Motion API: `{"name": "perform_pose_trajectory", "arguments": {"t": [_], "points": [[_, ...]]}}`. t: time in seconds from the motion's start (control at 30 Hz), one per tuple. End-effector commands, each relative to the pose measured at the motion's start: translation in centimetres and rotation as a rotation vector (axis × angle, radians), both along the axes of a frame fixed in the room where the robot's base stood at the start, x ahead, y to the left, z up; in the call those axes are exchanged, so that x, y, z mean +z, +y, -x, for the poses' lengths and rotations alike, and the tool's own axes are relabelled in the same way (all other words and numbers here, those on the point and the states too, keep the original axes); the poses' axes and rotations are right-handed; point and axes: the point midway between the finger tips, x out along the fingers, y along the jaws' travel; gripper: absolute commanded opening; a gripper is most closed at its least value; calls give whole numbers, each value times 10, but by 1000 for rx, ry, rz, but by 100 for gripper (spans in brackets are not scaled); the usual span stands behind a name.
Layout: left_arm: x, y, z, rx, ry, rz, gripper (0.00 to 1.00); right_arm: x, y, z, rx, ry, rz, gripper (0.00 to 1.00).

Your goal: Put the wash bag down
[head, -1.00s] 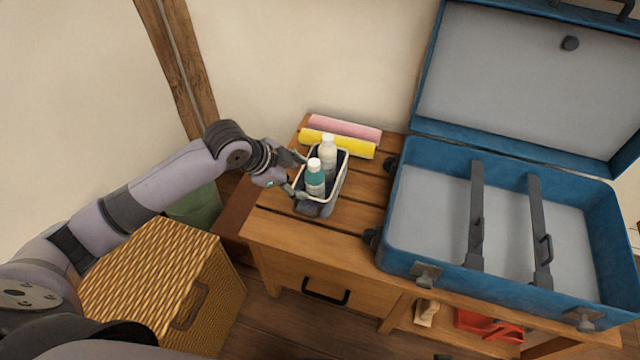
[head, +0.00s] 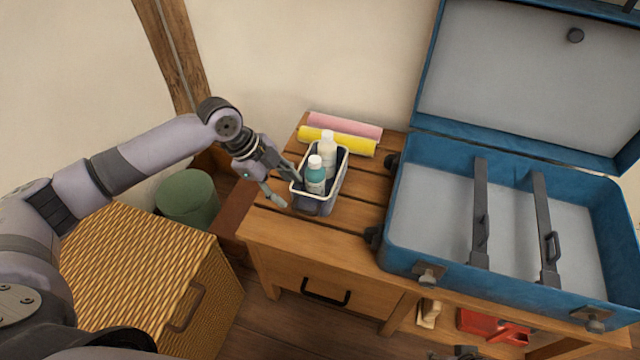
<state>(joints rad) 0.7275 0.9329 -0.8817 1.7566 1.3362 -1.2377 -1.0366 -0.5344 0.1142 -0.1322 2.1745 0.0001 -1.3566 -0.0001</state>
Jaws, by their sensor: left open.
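The wash bag (head: 314,206) is a small dark open-topped bag with a pale rim. It stands upright on the slatted wooden bench top, left of the suitcase. A teal bottle with a white cap (head: 315,177) and a white bottle (head: 328,152) stand in it. My left gripper (head: 285,190) is open at the left side of the bag, with its fingers apart and nothing between them. I cannot tell whether a fingertip still touches the rim. My right gripper cannot be made out.
An open blue suitcase (head: 420,255) with two dark straps takes the bench's right part. Yellow (head: 338,142) and pink (head: 345,125) rolls lie behind the bag. A wicker box (head: 130,275) and a green bin (head: 187,197) stand left. Bare slats (head: 365,187) show right of the bag.

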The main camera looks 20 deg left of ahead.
Motion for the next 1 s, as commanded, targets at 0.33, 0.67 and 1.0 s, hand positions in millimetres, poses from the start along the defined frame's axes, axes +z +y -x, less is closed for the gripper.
{"name": "perform_pose_trajectory", "arguments": {"t": [0.33,0.67,1.0], "points": [[-26,-12,-5,0,0,1,45,25,-1,3,-2,-15,-1,40],[-61,-27,-11,1,0,-1,45,65,-3,14,-4,-36,-3,40],[-63,-28,-11,1,-1,-1,42,70,-3,16,-4,-36,-2,40]]}}
